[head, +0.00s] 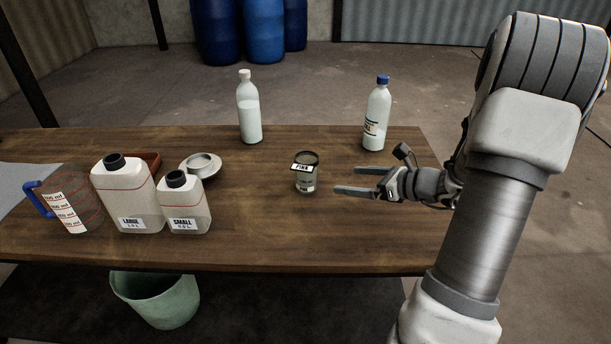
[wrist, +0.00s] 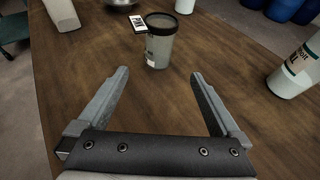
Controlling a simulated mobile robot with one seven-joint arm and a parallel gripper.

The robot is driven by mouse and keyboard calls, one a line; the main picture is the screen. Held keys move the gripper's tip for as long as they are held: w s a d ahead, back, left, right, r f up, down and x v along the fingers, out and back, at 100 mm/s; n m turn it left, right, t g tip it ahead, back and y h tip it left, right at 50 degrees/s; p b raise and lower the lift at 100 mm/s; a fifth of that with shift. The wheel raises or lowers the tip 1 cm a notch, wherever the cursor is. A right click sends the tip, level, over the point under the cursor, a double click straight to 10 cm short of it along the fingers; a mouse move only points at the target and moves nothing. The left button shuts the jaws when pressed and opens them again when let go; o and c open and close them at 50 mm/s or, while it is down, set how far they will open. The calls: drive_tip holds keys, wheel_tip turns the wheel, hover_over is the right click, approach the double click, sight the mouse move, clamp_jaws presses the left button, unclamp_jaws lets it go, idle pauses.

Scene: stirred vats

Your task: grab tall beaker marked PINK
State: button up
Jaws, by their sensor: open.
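The beaker marked PINK (head: 306,180) stands upright on the wooden table, right of the middle. It is a small grey translucent cup with a dark rim and a white label tag at its top reading PINK. It also shows in the wrist view (wrist: 160,45), beyond the fingertips. My gripper (head: 345,190) is open and empty, just right of the beaker, with both fingers pointing left toward it. In the wrist view my gripper (wrist: 158,75) has its fingers spread wide, and the beaker lies ahead, roughly between their lines, not touching them.
Two bottles (head: 249,110) (head: 376,115) stand at the table's back. LARGE (head: 128,200) and SMALL (head: 183,207) jugs, a measuring jug (head: 70,205), a metal bowl (head: 203,164) and a reddish tray (head: 150,158) are at left. The table (head: 270,225) is clear around the beaker. A bucket (head: 160,300) stands below.

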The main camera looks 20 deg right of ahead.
sight(315, 175)
drive_tip(key=b+x, duration=0.2)
drive_tip(key=x, duration=0.6)
drive_tip(key=shift+w+a+f, duration=0.15)
drive_tip(key=shift+a+f, duration=0.05)
drive_tip(key=shift+r+b+x, duration=0.1)
drive_tip(key=shift+b+x, duration=0.45)
drive_tip(key=shift+x, duration=1)
drive_tip(key=shift+r+b+x, duration=0.15)
drive_tip(key=shift+b+x, duration=0.35)
drive_tip(key=shift+x, duration=1)
drive_tip(key=shift+a, duration=0.1)
drive_tip(key=c, duration=1.4)
drive_tip(key=shift+r, duration=0.15)
